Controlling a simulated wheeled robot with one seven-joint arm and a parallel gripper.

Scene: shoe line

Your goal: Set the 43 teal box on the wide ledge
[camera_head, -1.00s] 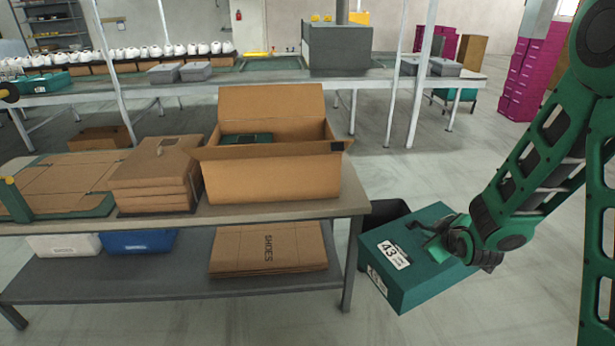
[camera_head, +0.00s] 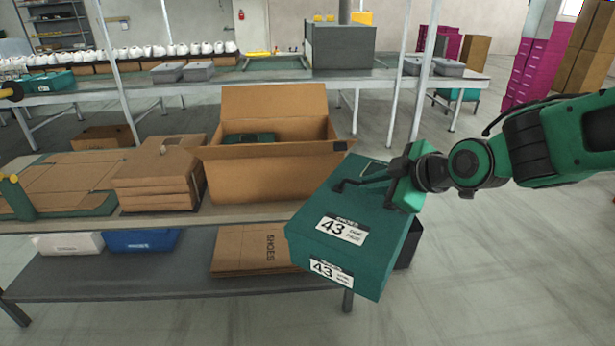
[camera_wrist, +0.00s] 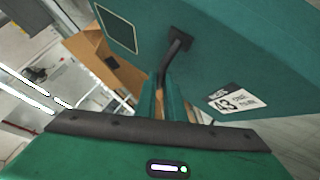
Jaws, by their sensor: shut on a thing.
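The teal box (camera_head: 310,222) carries white labels reading 43 and hangs tilted in the air, in front of the right end of the workbench. The workbench has a tan top (camera_head: 245,213) and a grey lower shelf (camera_head: 180,280). I cannot tell for certain which surface is the wide ledge. The box hides the bench's front right corner.
An open carton (camera_head: 270,180) with a dark teal thing inside stands on the bench top, close behind the held box. Stacked cardboard (camera_head: 155,180) is left of it. Flat cartons (camera_head: 250,250), a blue bin (camera_head: 142,240) and a white bin (camera_head: 68,243) fill much of the lower shelf's back.

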